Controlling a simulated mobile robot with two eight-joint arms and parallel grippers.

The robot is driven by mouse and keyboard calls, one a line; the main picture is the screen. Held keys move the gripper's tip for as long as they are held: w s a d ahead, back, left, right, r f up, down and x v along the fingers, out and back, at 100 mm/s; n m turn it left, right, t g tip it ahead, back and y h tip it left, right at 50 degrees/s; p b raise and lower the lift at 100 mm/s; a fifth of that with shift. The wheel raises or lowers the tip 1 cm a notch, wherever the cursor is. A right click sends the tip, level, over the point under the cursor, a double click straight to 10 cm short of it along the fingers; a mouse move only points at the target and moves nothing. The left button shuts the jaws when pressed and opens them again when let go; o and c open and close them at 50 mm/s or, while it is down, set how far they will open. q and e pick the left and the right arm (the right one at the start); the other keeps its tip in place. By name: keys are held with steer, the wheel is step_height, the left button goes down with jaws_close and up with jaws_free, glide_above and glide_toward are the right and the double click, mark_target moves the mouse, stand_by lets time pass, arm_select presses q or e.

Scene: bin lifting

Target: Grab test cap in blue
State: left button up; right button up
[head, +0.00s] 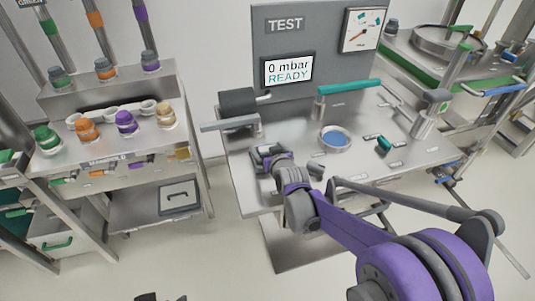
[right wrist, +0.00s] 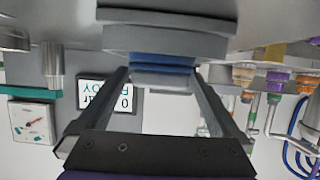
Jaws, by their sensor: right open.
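A blue-topped piece on a wide grey round base (right wrist: 165,38) shows in the right wrist view, which is upside down. Its blue part (right wrist: 163,62) lies between the fingertips of my right gripper (right wrist: 160,75). The fingers stand apart, with no clear contact. In the head view my right gripper (head: 268,156) is at the front left of the test bench. A round piece with a blue middle (head: 335,139) lies on the bench, right of the gripper; I cannot tell whether it is the same one. A dark tip at the bottom edge may be my left gripper (head: 158,297).
At left, a rack (head: 95,150) holds green, orange, purple and tan caps. Floor shows between rack and bench.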

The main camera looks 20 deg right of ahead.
steer(key=c, duration=1.3)
